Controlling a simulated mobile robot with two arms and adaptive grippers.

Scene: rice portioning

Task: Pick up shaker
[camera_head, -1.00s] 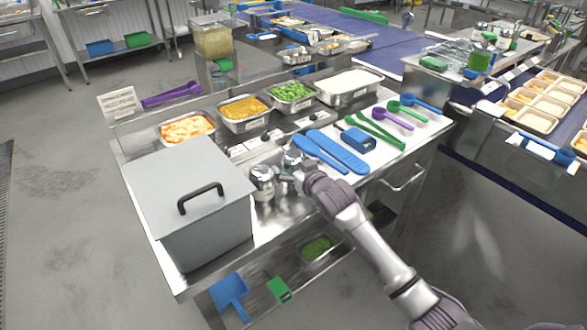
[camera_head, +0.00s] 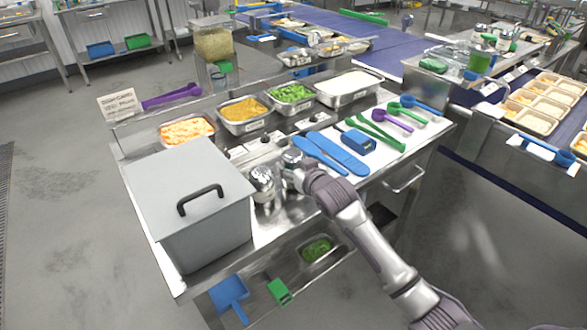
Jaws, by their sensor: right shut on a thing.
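Two silver metal shakers stand at the front of the steel counter, right of the grey lidded box. The left shaker (camera_head: 262,180) stands free on the counter. My right gripper (camera_head: 298,172) is at the right shaker (camera_head: 291,159) and is shut on it. The fingers and my wrist hide part of this shaker. I cannot tell whether its base is clear of the counter. My left gripper is not in the view.
The grey box (camera_head: 180,170) with a black handle stands close on the left. Food pans, including one of peas (camera_head: 291,93), line the back.

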